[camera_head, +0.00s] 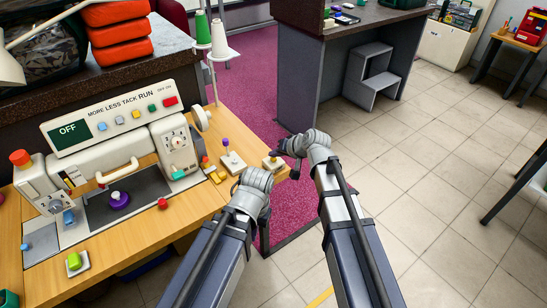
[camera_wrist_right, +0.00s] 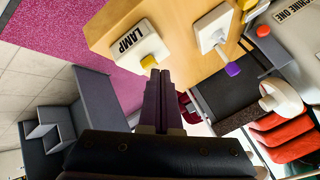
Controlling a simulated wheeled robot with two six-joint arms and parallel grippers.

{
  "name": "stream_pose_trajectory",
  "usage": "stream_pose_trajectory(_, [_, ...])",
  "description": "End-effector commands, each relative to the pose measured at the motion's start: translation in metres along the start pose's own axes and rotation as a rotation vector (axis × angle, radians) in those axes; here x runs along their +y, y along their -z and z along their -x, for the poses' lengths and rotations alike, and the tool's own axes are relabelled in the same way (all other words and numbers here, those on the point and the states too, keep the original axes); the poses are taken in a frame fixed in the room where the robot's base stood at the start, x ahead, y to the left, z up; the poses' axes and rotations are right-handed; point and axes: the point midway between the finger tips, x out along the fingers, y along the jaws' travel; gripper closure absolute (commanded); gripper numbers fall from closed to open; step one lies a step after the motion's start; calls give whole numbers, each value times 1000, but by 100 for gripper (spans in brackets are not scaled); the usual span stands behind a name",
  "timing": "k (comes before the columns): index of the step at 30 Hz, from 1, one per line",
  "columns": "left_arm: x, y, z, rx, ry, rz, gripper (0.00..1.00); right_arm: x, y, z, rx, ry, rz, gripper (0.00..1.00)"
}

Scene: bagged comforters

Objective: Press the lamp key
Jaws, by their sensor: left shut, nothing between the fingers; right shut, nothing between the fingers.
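The lamp key is a small yellow button (camera_wrist_right: 148,61) on a white block labelled LAMP (camera_wrist_right: 130,38) in the right wrist view. In the head view the white block (camera_head: 272,163) sits at the right corner of the wooden table. My right gripper (camera_wrist_right: 159,73) is shut and empty, its fingertips pointing at the yellow button and very close to it; I cannot tell whether they touch. In the head view my right gripper (camera_head: 283,149) is beside the block. My left gripper (camera_head: 247,182) is shut and empty near the table's front edge, its fingertips mostly hidden.
A white block with a purple-topped lever (camera_head: 232,162) stands left of the lamp block. The sewing machine (camera_head: 115,160) has a panel reading OFF and RUN. Thread cones (camera_head: 221,42) stand behind.

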Motion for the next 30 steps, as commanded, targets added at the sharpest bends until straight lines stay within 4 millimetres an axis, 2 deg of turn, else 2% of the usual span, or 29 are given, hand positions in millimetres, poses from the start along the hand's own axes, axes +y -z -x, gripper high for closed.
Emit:
stream_pose_trajectory(6, [-1, -1, 12, 0, 0, 0, 100, -6, 6, 9, 0, 0, 0, 100])
stream_pose_trajectory(18, [-1, -1, 14, 0, 0, 0, 100, -7, 7, 10, 0, 0, 0, 100])
stream_pose_trajectory(30, [-5, -3, 50, 0, 0, 0, 100, -26, 26, 35, 0, 0, 0, 100])
